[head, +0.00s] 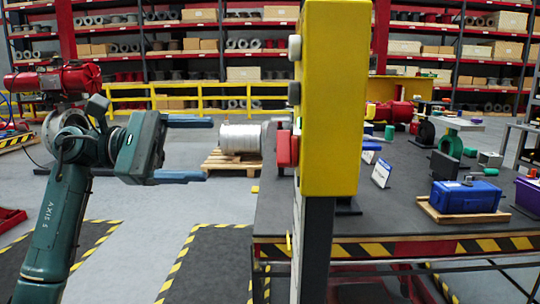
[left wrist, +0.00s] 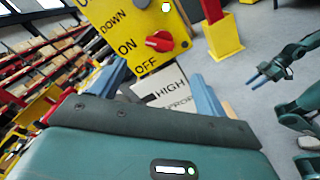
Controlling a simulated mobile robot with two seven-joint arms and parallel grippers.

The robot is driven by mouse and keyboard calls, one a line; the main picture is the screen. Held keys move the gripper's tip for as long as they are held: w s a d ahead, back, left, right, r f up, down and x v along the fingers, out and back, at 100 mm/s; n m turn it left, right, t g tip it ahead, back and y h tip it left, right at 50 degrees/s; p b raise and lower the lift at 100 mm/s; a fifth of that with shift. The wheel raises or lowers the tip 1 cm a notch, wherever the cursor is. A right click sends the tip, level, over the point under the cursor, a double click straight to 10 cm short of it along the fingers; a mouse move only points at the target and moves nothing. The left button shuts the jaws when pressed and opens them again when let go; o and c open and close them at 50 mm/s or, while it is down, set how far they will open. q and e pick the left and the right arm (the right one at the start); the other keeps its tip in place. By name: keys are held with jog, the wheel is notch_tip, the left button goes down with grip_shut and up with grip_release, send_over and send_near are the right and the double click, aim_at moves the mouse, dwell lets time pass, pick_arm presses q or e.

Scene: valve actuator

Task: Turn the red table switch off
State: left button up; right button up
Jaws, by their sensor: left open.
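The red table switch is a red knob (head: 286,148) on the left face of a yellow control box (head: 333,100) in the head view. In the left wrist view the red knob (left wrist: 158,41) sits beside the words ON and OFF on the yellow panel (left wrist: 110,22). A pale mark on it seems to face the ON side. My left gripper (head: 210,149) is open and empty, left of the knob and apart from it, its fingers towards the box. Its fingers also show in the left wrist view (left wrist: 162,88). My right gripper (left wrist: 264,73) shows small at the right there; its opening is unclear.
The box stands on a post in front of a dark table (head: 410,215) with a striped edge. A blue case (head: 465,195) and other parts stand on the table. A cylinder on a pallet (head: 232,166) and yellow railings (head: 200,97) lie behind. Open floor surrounds the left arm.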

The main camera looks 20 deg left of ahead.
pick_arm(q)
jog(key=p, duration=0.2)
send_near(287, 149)
jog(key=w+x, duration=0.1)
jog(key=x, duration=0.4)
jog(key=shift+x, duration=0.8)
pick_arm(e)
jog(key=shift+w+a+f+g, duration=0.15)
jog(key=shift+w+a+g, duration=0.15)
jog(key=shift+a, duration=0.15)
pick_arm(q)
jog(key=shift+c, duration=0.2)
jog(key=c, duration=0.9)
jog(key=shift+c, duration=0.2)
